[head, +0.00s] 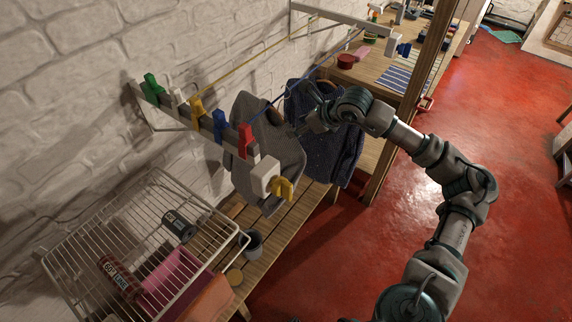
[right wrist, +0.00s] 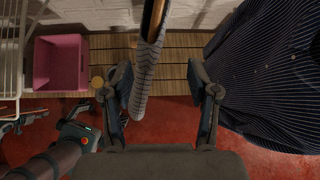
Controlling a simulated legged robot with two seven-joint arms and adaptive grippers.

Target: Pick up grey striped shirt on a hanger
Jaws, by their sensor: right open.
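The grey striped shirt (head: 273,140) hangs from the clothes line near the wall rack, over the wooden bench. In the right wrist view the grey shirt (right wrist: 147,78) shows edge-on as a narrow strip, with a wooden hanger part (right wrist: 152,18) above it. My right gripper (head: 301,124) is beside the shirt's right side in the head view. In the right wrist view my right gripper (right wrist: 161,88) is open, with the strip of grey cloth between its fingers. Whether a finger touches the cloth, I cannot tell.
A dark navy shirt (head: 345,150) hangs just right of the grey one; it fills the right of the wrist view (right wrist: 270,75). Coloured pegs sit on the wall rack (head: 208,126). A wire drying rack (head: 100,225) and a wooden post (head: 412,95) stand near. The red floor (head: 500,130) is open.

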